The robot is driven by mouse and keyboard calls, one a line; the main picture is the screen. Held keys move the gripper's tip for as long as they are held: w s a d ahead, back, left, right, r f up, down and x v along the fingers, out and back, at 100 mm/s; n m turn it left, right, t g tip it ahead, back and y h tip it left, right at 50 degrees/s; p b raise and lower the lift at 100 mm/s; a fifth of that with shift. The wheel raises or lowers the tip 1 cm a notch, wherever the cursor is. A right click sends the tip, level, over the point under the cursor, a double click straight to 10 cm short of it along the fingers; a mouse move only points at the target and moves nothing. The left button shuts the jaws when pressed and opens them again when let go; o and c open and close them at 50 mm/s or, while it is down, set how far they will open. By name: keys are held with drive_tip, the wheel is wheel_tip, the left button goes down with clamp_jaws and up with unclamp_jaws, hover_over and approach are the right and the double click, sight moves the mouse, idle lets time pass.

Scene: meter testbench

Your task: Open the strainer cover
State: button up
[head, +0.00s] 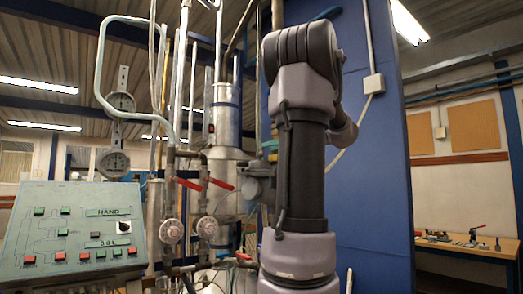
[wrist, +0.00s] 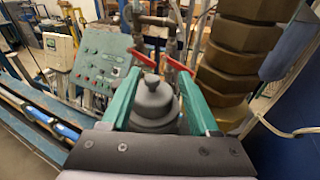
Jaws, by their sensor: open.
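In the wrist view a grey, stepped round piece with a small knob on top, which looks like the strainer cover (wrist: 152,100), lies between the two green fingers of my gripper (wrist: 160,72). The gripper is open, with one finger on each side of it. I cannot tell whether either finger touches it. Its lower part is hidden by the gripper body. In the head view my arm stands in front of the pipework, and I cannot make out the cover there.
A control panel (head: 75,235) with buttons stands at the left. Red lever handles (head: 221,184) and round gauges (head: 171,231) sit on the pipes. A stacked brass-coloured column (wrist: 232,62) rises close to the right finger.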

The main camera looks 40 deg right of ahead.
drive_tip(key=shift+v, duration=1.6)
